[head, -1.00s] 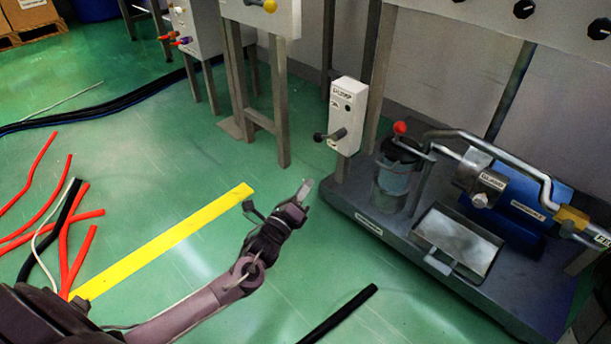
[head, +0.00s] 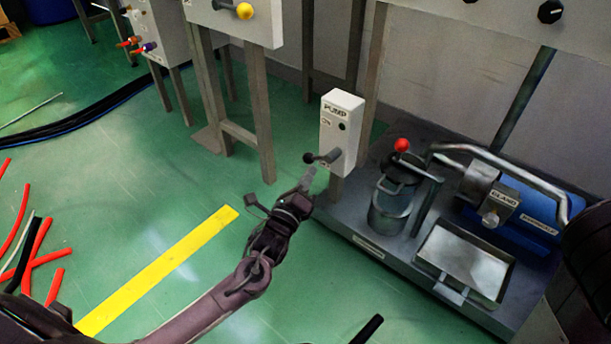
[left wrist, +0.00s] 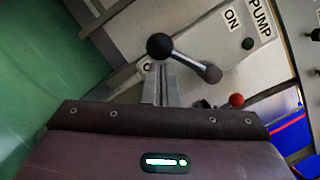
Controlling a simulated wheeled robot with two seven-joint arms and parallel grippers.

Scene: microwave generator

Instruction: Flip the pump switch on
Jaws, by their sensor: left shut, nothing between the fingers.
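The white pump switch box (head: 340,122), marked PUMP and ON, stands on a post at the middle of the head view. Its lever (head: 322,158) has a black ball knob at its left end. In the left wrist view the knob (left wrist: 160,46) and lever (left wrist: 192,63) lie just beyond the fingertips, and the box (left wrist: 222,45) is behind them. My left gripper (head: 309,172) is shut and empty, just below the lever. I cannot tell whether it touches the lever. My right gripper is not in view.
The grey pump base (head: 365,226) is right of the post, with a red-knobbed cylinder (head: 397,185), a metal tray (head: 464,262) and a blue motor (head: 528,214). A panel with a yellow knob (head: 244,11) stands at the back left. Red hoses (head: 40,262) lie on the floor.

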